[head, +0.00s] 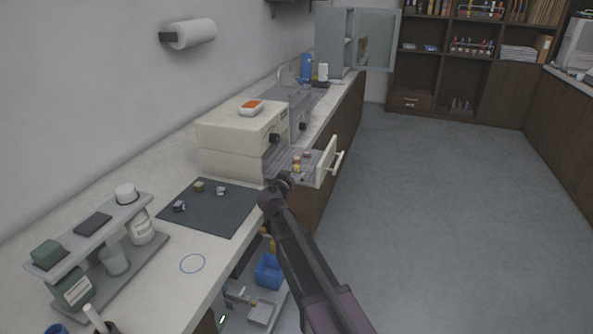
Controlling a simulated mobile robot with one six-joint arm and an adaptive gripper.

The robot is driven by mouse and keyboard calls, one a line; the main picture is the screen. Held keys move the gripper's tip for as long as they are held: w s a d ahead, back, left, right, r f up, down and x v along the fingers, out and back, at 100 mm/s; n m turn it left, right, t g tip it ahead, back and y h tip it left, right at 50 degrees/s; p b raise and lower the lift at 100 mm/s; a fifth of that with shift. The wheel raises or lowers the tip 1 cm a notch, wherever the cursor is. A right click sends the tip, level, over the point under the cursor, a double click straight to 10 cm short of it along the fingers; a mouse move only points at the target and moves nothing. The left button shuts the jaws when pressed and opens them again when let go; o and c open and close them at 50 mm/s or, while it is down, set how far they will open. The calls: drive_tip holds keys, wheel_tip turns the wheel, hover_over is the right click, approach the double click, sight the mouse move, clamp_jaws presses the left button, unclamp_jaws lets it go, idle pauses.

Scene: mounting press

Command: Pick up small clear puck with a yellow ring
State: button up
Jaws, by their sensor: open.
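Several small pucks show in the head view, too small to tell which is the clear one with a yellow ring. On the dark mat (225,212) lie a yellowish puck (199,187), a purplish puck (179,206) and a pale puck (221,191). Several more stand on the pulled-out rack of the cream press, including a yellowish one (296,168) and a reddish one (306,155). My gripper (284,181) is at the dark end of my arm, just in front of the rack's near edge. It is open, with its fingertips hard to see.
The cream press (233,137) has its front (328,162) pulled out over the counter edge. An orange-and-white item (251,107) lies on top. A grey stand with bottles (104,240) is at the left. A blue bin (268,270) sits below the counter. The floor at right is clear.

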sight(295, 168)
drive_tip(key=shift+r+x, duration=0.15)
drive_tip(key=shift+x, duration=0.8)
drive_tip(key=shift+r+x, duration=0.15)
drive_tip(key=shift+x, duration=0.8)
drive_tip(key=shift+w+d+f, duration=0.1)
drive_tip(key=shift+w+f, duration=0.05)
drive_tip(key=shift+w, duration=0.55)
drive_tip(key=c, duration=1.1)
